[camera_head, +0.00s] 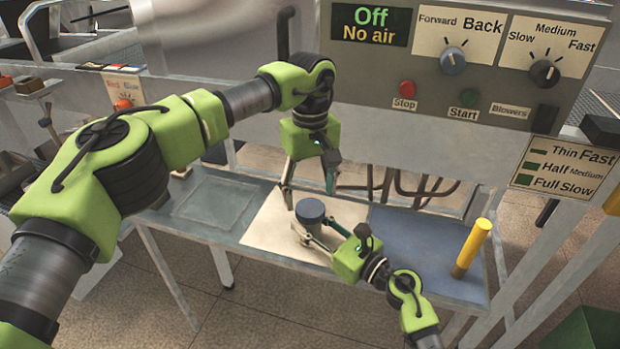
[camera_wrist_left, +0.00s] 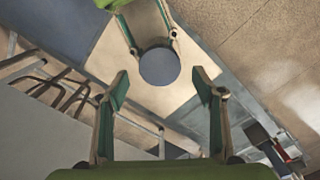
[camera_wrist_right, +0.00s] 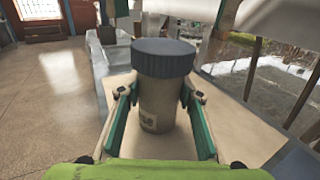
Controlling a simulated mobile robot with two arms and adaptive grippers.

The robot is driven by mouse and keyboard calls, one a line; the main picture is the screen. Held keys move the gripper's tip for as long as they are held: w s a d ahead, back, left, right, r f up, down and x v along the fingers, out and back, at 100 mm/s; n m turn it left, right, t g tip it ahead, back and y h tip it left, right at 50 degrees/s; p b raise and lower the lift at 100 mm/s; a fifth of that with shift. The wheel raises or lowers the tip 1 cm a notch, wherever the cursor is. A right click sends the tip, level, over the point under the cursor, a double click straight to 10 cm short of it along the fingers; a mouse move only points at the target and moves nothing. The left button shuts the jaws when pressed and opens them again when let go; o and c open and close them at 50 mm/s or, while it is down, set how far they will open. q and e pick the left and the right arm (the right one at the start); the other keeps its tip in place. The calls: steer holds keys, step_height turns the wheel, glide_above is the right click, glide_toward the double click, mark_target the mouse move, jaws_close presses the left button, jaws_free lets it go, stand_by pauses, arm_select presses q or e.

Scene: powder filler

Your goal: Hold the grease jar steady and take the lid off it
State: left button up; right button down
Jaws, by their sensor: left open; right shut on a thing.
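The grease jar stands upright on the cream mat (camera_head: 262,233); its beige body (camera_wrist_right: 158,107) shows in the right wrist view. Its dark blue-grey lid (camera_head: 310,210) sits on top, and the lid also shows from above in the left wrist view (camera_wrist_left: 159,66) and from the side in the right wrist view (camera_wrist_right: 163,57). My right gripper (camera_head: 305,234) is shut on the jar body below the lid, one finger on each side (camera_wrist_right: 157,112). My left gripper (camera_head: 309,196) is open and empty, pointing down above the jar; its fingers (camera_wrist_left: 160,82) are apart from the lid.
The metal bench also has a blue mat (camera_head: 420,245) and a clear grey panel (camera_head: 215,203) at left. A yellow cylinder (camera_head: 472,248) stands at the bench's right end. The control panel (camera_head: 465,60) and bent pipes (camera_head: 420,190) are behind.

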mark_target(310, 207)
arm_select(q)
steer(key=shift+f, duration=1.95)
arm_select(e)
steer(key=shift+f, duration=0.1)
